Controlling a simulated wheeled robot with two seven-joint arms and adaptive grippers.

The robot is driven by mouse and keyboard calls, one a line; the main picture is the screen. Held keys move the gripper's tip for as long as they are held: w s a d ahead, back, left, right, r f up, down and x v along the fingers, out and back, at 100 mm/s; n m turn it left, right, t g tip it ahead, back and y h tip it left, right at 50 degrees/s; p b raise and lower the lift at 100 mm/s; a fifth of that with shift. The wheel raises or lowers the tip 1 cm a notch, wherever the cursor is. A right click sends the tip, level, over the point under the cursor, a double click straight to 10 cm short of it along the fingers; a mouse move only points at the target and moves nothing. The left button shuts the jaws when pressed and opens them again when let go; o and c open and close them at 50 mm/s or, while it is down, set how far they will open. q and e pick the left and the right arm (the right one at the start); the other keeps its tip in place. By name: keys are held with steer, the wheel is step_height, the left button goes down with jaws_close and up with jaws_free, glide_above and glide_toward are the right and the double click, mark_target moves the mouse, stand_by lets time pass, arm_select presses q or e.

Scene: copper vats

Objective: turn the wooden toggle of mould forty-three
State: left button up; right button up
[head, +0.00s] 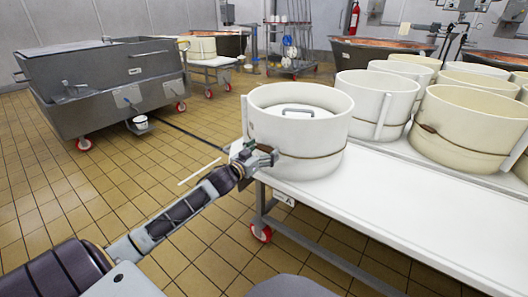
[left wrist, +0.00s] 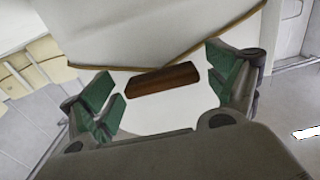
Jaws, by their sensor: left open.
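A white round mould (head: 298,165) stands at the near left end of the white table, with a looped handle inside its top. A brown cord runs around its wall. No number is readable on it. My left gripper (head: 264,157) is at the left side of this mould, by the cord. In the left wrist view, a dark brown wooden toggle (left wrist: 163,79) lies between its open green-padded fingers, with a gap on each side. My right gripper is not in view.
The right front mould has a brown toggle (head: 428,128). A grey wheeled vat (head: 110,95) stands at the left.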

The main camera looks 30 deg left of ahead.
arm_select(q)
steer(key=shift+w, duration=0.2)
steer(key=shift+c, duration=0.4)
steer(key=c, duration=0.9)
steer(key=shift+c, duration=0.2)
